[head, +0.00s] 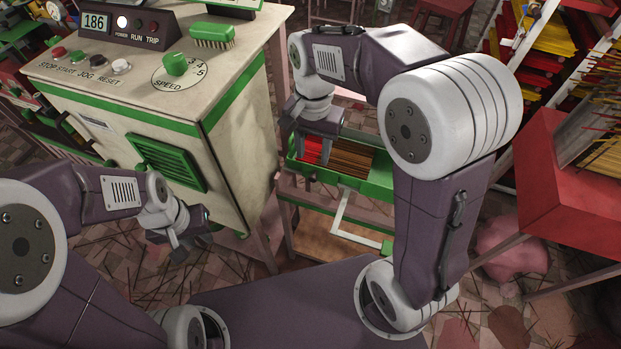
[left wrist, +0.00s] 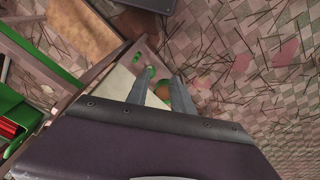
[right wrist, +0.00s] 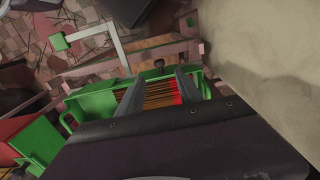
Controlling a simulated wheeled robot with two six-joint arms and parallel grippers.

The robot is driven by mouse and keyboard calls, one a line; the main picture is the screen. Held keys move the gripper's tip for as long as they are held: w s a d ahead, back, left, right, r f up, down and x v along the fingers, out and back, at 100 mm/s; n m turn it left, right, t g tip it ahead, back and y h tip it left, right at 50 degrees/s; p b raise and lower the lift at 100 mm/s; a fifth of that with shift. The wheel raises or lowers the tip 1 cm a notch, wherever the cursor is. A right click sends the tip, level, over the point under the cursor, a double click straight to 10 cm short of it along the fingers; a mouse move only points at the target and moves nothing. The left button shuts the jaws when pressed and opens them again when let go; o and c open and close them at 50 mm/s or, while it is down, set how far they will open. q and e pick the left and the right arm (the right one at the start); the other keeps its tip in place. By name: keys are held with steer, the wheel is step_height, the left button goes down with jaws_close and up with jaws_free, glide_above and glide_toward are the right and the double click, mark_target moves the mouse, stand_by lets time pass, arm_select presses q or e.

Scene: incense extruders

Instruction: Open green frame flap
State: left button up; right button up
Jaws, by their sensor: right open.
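The green frame (head: 345,172) stands on a stand right of the machine cabinet, holding brown and red incense sticks (head: 350,158). It also shows in the right wrist view (right wrist: 95,103), with a green panel (right wrist: 40,140) at its left end; I cannot tell for sure whether this is the flap. My right gripper (head: 313,156) is open above the frame's red-stick end. In the right wrist view its fingers (right wrist: 158,80) reach over the sticks, apart; contact cannot be told. My left gripper (left wrist: 164,74) is open and empty, low in front of the cabinet (head: 178,246) in the head view.
The cream-and-green cabinet (head: 235,130) stands close left of the frame, with a brush (head: 212,33) on top. A white bent bar (head: 342,222) with a green end sticks out below the frame. A red box (head: 560,175) stands at right. Loose sticks litter the floor.

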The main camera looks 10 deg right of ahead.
mark_target(313, 176)
step_height(313, 176, down, 9)
steer(key=b, duration=0.3)
steer(key=shift+r+b, duration=0.1)
steer(key=shift+b, duration=0.2)
steer(key=shift+d, duration=0.1)
jaws_close()
